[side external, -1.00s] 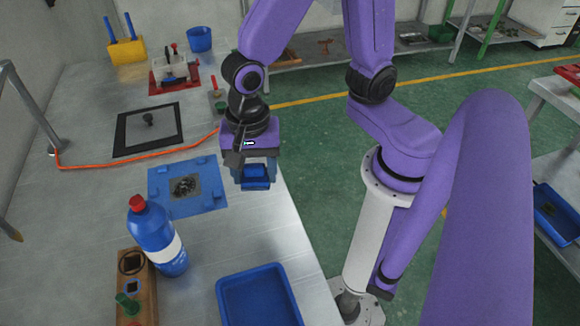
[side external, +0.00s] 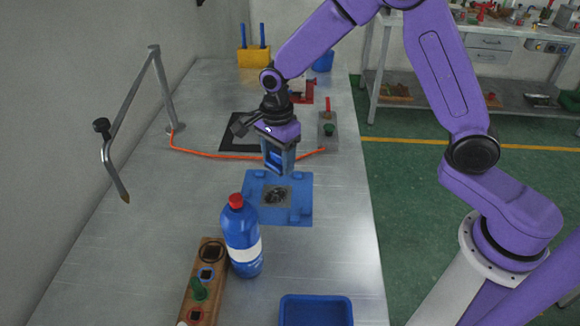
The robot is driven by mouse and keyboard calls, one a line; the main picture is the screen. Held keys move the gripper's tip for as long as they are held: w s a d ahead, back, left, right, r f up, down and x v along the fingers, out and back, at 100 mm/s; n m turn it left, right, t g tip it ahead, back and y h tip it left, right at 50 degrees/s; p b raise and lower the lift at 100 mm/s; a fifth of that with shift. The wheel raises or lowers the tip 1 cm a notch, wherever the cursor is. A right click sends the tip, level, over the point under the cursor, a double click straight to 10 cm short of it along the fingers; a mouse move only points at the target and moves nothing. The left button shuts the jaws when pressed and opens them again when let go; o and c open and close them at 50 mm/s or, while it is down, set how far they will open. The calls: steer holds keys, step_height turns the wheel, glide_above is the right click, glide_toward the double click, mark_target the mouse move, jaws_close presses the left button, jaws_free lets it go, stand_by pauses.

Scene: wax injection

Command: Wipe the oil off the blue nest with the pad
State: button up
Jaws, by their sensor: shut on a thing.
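The blue nest (side external: 304,212) lies flat on the metal bench, with small raised blocks near its edges. A dark, glossy oil smear (side external: 275,196) covers much of the grey square at its middle. My gripper (side external: 278,168) points down over the nest's back edge, behind the smear. It is shut on a small blue thing, seemingly the pad (side external: 277,160), partly hidden by the fingers. The pad looks raised above the nest, but I cannot tell the exact gap.
A blue bottle with a red cap (side external: 243,240) stands just in front of the nest, beside a wooden rack (side external: 208,285). A blue tray (side external: 316,299) is at the front. An orange cable (side external: 215,156) crosses behind. Bare bench lies left of the nest.

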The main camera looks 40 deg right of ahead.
mark_target(278, 186)
steer(key=shift+w+d+f+m, duration=0.2)
steer(key=shift+w+d, duration=0.1)
steer(key=shift+w, duration=0.3)
steer(key=shift+w+d+f+m, duration=0.1)
steer(key=shift+w+d+f, duration=0.15)
steer(key=shift+w, duration=0.35)
steer(key=shift+d+f, duration=0.1)
steer(key=shift+f, duration=3.9)
steer(key=shift+s+a, duration=0.85)
steer(key=shift+c, duration=0.4)
steer(key=shift+s+a, duration=1.65)
steer(key=shift+a, duration=0.05)
steer(key=shift+w+d, duration=2.6)
steer(key=shift+s, duration=0.3)
steer(key=shift+s+a, duration=2.4)
steer(key=shift+a, duration=0.05)
steer(key=shift+w+d, duration=2.55)
steer(key=shift+w, duration=0.05)
steer(key=shift+s+r, duration=0.1)
steer(key=shift+r, duration=4)
